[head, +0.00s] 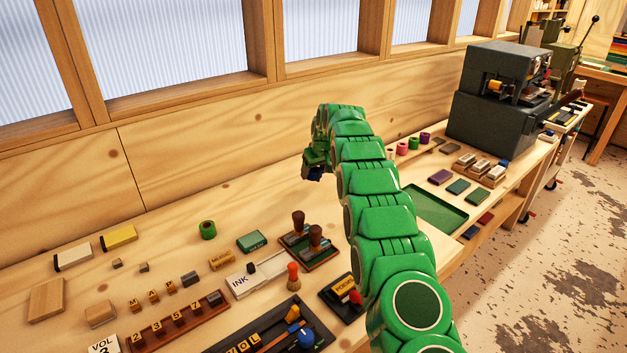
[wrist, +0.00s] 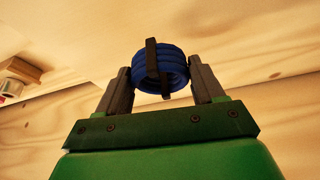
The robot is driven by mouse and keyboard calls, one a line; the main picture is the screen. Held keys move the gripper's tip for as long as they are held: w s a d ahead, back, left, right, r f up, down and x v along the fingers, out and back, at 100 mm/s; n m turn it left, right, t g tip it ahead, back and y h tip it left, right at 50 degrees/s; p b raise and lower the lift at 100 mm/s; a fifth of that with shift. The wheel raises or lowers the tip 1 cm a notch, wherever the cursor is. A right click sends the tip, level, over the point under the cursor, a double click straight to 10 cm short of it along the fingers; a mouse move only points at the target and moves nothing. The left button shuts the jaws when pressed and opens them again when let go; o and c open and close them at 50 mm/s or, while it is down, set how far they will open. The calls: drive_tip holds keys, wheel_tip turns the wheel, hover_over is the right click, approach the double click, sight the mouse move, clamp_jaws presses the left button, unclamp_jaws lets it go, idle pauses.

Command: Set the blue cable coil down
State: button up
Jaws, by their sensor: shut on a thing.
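The blue cable coil (wrist: 178,66) is a ribbed blue ring with a dark strap across it. In the wrist view it sits between the two fingers of my gripper (wrist: 162,82), which is shut on it. In the head view my gripper (head: 314,170) is at the end of my green arm, over the back part of the bench near the wooden wall. The coil shows there only as a small dark blue patch (head: 313,174), mostly hidden by the gripper. I cannot tell how high it is above the bench top (head: 165,215).
A green roll (head: 208,229) and a green box (head: 251,241) stand left of the arm. Two wooden-handled stamps (head: 316,237) are nearer. A green tray (head: 434,208) and several small coloured rolls (head: 402,148) lie to the right. The bench below the back wall has bare room.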

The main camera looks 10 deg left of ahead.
sight(314, 188)
drive_tip(key=shift+w+a+f, duration=0.15)
drive_tip(key=shift+w+f, duration=0.4)
drive_tip(key=shift+f, duration=0.1)
drive_tip(key=shift+w+a+f, duration=0.1)
drive_tip(key=shift+w+f, duration=0.1)
drive_tip(key=shift+w, duration=0.05)
drive_tip(key=shift+f, duration=1.5)
drive_tip(key=shift+f, duration=0.15)
drive_tip(key=o, duration=1.1)
